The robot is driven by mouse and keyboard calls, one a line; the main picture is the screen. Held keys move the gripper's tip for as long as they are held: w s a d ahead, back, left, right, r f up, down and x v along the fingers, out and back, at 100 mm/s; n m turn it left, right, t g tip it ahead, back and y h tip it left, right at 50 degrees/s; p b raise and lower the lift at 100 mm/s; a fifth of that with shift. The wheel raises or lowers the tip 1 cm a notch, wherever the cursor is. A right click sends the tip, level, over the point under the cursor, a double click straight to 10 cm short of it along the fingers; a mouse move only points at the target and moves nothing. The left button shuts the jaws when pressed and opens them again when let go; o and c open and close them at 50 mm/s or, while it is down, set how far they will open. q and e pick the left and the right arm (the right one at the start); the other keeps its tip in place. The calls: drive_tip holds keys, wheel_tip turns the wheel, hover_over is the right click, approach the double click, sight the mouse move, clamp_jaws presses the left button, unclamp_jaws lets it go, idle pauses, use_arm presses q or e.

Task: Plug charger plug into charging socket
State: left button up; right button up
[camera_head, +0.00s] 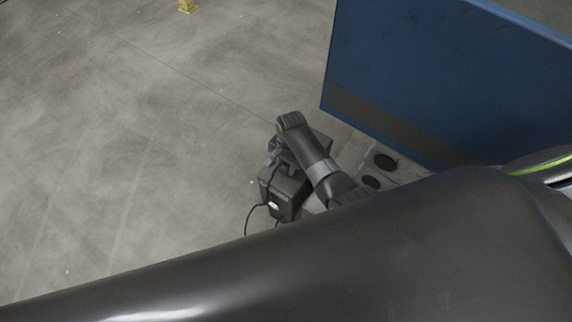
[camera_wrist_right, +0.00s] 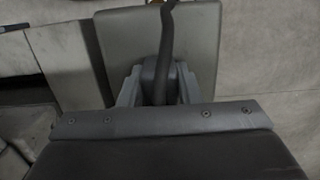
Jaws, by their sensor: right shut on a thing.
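My right gripper (camera_head: 281,160) is over the top of a dark grey box (camera_head: 285,192) in the head view. In the right wrist view my right gripper (camera_wrist_right: 158,88) is shut on the charger plug (camera_wrist_right: 156,70), a dark block with a thick black cable (camera_wrist_right: 168,22) running up from it. A flat grey surface (camera_wrist_right: 118,40) lies just beyond the plug. The plug's front end and the charging socket are hidden, so I cannot tell whether they touch. My left gripper is not in view.
A large blue panel (camera_head: 440,75) stands at the upper right. A thin black cable (camera_head: 249,217) hangs beside the dark box. A grey base with dark round openings (camera_head: 384,162) lies to its right. The concrete floor (camera_head: 120,130) on the left is clear. A small yellow object (camera_head: 187,6) is far back.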

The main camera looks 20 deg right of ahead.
wheel_tip(320, 180, up, 10)
drive_tip(key=p, duration=0.2)
drive_tip(key=shift+p, duration=0.3)
idle(0.4)
